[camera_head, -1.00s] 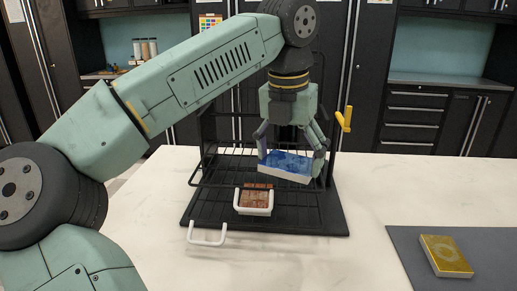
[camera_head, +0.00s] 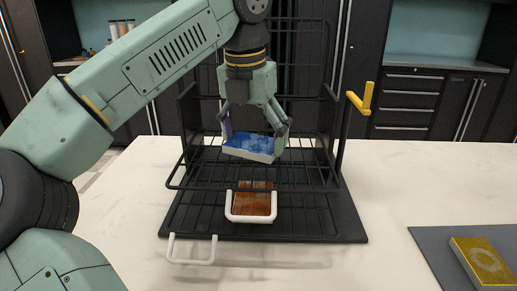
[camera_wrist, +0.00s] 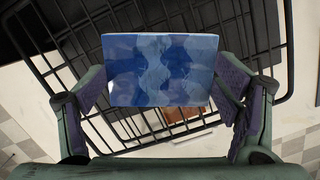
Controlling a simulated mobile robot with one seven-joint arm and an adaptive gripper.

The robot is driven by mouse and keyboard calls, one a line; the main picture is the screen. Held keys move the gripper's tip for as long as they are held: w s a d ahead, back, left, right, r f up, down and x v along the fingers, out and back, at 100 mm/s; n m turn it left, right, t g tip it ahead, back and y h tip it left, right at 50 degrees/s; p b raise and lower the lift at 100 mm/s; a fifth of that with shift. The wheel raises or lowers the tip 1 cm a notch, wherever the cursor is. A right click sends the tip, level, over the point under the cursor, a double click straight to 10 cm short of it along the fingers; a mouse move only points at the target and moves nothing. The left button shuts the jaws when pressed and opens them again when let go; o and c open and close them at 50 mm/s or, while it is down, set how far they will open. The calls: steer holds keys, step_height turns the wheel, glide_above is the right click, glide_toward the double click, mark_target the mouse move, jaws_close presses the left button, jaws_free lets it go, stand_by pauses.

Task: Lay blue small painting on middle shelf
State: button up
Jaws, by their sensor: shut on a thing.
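The blue small painting (camera_head: 250,146) is a thin block with a blue patterned face and pale edges. My gripper (camera_head: 253,137) is shut on it, with a finger at each end. The painting is nearly level, face up, and over the middle shelf (camera_head: 205,170) of the black wire rack; I cannot tell whether it touches the wires. In the wrist view the painting (camera_wrist: 160,70) sits between the two fingers (camera_wrist: 160,90) with rack wires behind and below it.
A reddish-brown block (camera_head: 254,203) lies low in the rack within a white handle-like frame (camera_head: 232,217). Another white handle (camera_head: 192,261) stands at the front left. A yellow hook (camera_head: 361,100) juts from the right post. A gold painting (camera_head: 484,262) lies on a grey mat (camera_head: 440,245) at right.

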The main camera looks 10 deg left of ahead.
steer(key=shift+s+d+f, duration=0.1)
steer(key=shift+d+f, duration=0.2)
steer(key=shift+f, duration=0.1)
steer(key=shift+a, duration=0.15)
steer(key=shift+f, duration=0.2)
steer(key=o, duration=1)
steer(key=shift+r, duration=0.1)
